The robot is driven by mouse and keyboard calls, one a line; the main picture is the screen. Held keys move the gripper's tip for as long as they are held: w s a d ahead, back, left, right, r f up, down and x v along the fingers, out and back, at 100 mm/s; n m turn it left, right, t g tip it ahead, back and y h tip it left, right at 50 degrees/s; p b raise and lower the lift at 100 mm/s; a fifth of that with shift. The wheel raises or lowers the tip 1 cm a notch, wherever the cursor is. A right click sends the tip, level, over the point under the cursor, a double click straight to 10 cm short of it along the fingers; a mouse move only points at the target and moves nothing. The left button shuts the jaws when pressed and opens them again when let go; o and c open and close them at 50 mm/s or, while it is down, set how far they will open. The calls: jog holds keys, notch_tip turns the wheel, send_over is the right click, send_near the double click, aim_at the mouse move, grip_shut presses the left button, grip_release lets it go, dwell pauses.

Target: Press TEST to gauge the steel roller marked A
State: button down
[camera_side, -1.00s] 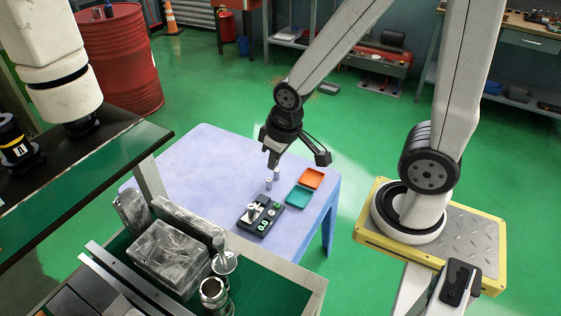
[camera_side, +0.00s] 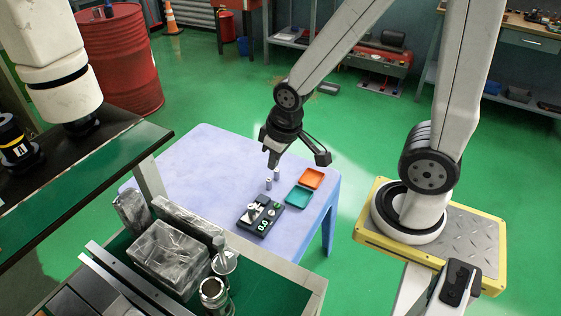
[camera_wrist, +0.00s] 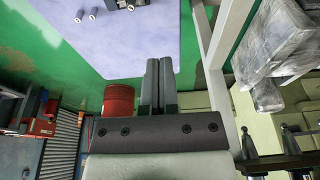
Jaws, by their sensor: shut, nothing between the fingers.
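The dark gauge (camera_side: 260,218) sits on the lavender table, with a lit readout near its front end that seems to read 0.0. Light metal parts stand on it; I cannot tell whether one is a roller. Two small steel rollers (camera_side: 268,184) stand upright behind the gauge, also visible in the wrist view (camera_wrist: 78,18). Their letters are too small to read, so I cannot tell which is A. My gripper (camera_side: 273,164) is shut and empty, above the table near the rollers. Its fingers (camera_wrist: 158,62) lie together in the wrist view. The TEST label is not readable.
An orange tray (camera_side: 311,178) and a teal tray (camera_side: 299,197) lie right of the rollers on the lavender table (camera_side: 200,170). A cart with wrapped blocks (camera_side: 168,258) and metal parts stands in front. The table's left half is clear.

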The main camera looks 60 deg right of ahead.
jog(key=shift+w, duration=0.1)
dwell(0.3)
jog(key=m+t+y, duration=0.1)
jog(key=m+t, duration=0.6)
jog(key=m, duration=0.1)
send_over(279, 206)
notch_tip(279, 206, down, 26)
jog(key=shift+f, duration=0.25)
jog(key=shift+f, duration=0.1)
jog(key=shift+f, duration=4.3)
jog(key=shift+f, duration=0.15)
